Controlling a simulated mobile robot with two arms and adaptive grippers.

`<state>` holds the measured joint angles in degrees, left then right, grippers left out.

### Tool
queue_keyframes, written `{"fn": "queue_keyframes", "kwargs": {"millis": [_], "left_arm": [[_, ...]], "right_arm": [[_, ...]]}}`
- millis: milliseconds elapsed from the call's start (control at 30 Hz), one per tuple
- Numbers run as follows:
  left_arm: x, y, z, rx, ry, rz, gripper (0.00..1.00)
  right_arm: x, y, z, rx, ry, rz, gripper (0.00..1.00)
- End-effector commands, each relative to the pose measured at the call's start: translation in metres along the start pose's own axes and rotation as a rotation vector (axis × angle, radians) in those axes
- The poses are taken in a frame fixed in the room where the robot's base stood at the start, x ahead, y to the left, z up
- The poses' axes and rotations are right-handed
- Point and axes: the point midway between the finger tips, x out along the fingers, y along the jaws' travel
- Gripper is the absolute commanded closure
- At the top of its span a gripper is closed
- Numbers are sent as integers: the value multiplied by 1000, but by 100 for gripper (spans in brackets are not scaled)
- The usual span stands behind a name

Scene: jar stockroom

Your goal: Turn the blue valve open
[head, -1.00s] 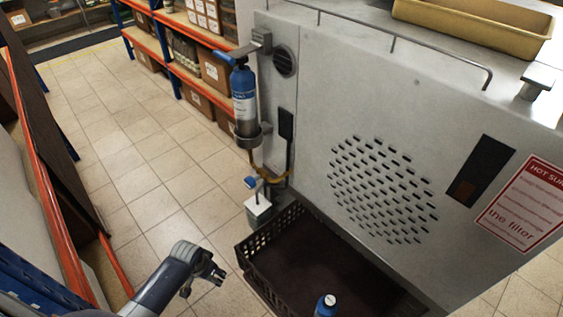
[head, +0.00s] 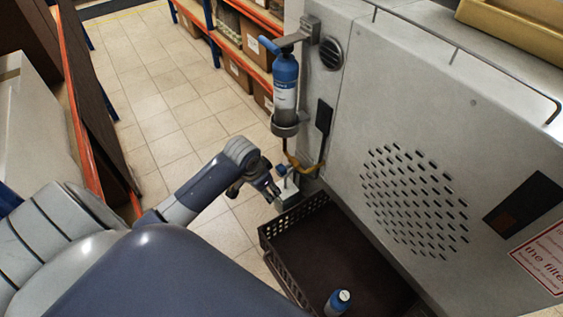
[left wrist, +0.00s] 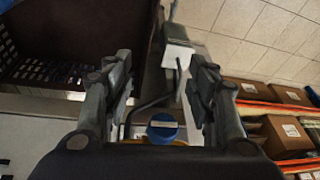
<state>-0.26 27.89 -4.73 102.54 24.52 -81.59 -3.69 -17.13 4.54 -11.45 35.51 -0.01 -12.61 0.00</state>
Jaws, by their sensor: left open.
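A small blue handle (head: 281,170) stands on a pale box (head: 288,187) low beside the grey machine, in the head view; my gripper partly hides it. My left gripper (head: 270,192) is beside the box at its left, open and empty. In the left wrist view its two fingers (left wrist: 164,92) stand apart. Between them a round blue cap (left wrist: 162,129) shows low in the picture, with a bit of yellow under it. A pale box (left wrist: 178,56) shows beyond the fingertips. I cannot tell whether anything touches. My right gripper is not in view.
A blue and grey cylinder (head: 285,82) hangs on the machine (head: 400,110) above the box. A black crate (head: 345,245) holding a blue-capped bottle (head: 338,301) stands on the right. Shelves (head: 235,50) stand behind. Tiled floor at left is clear.

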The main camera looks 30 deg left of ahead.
Motion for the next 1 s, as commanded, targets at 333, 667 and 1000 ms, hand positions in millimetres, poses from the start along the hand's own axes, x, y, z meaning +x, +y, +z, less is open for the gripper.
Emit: {"fn": "queue_keyframes", "kwargs": {"millis": [333,667,1000], "left_arm": [[-96,-3,-48,113,99,-26,48],[-96,-1,-55,139,111,-28,48],[-37,-2,-63,140,112,-29,48]], "right_arm": [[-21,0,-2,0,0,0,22],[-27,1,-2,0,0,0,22],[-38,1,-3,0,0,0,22]]}}
